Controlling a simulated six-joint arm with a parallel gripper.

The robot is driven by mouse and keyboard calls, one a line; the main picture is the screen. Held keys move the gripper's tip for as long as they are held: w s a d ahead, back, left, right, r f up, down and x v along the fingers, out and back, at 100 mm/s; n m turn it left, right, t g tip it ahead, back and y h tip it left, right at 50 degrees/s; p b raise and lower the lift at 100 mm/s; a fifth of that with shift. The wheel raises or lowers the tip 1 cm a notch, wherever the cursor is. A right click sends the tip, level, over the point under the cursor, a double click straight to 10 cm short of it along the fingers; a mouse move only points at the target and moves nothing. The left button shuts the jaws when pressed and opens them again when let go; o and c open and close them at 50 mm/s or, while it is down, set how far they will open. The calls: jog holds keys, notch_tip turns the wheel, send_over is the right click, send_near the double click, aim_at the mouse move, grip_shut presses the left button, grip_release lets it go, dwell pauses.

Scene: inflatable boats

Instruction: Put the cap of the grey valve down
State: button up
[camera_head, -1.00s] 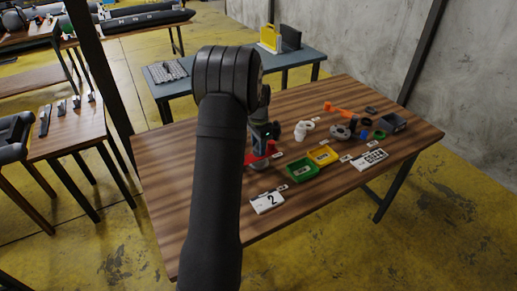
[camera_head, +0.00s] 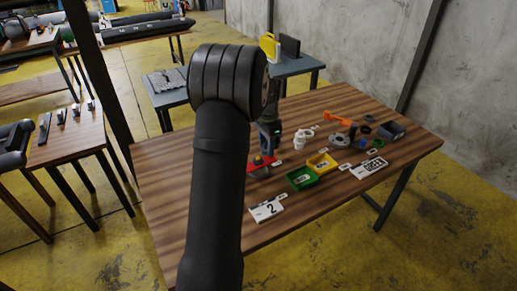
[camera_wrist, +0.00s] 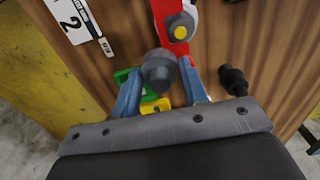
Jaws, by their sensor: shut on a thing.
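In the wrist view my gripper (camera_wrist: 160,84) has its two blue fingers closed on a dark grey round cap (camera_wrist: 158,66). The cap hides part of what lies beyond it. In the head view my gripper (camera_head: 268,142) is partly behind my own arm, above the table beside a red piece (camera_head: 258,170). I cannot make out the cap there. A grey ring-shaped part (camera_head: 339,140), possibly the grey valve, lies farther right on the table.
The table's left side is bare wood (camera_head: 165,190).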

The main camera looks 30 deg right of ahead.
jog(key=s+d+r, duration=0.3)
jog(key=s+r, duration=0.1)
jog(key=s, duration=0.3)
jog(key=s+a+f, duration=0.2)
jog(key=s+f, duration=0.3)
jog(key=s, duration=0.6)
send_over(273, 191)
notch_tip(273, 191, down, 7)
jog(key=shift+r, duration=0.15)
jog(key=shift+w+f, duration=0.1)
jog(key=shift+f, duration=1.9)
jog(key=shift+f, duration=0.1)
jog(key=o, duration=0.9)
jog(key=shift+o, duration=0.2)
notch_tip(273, 191, up, 12)
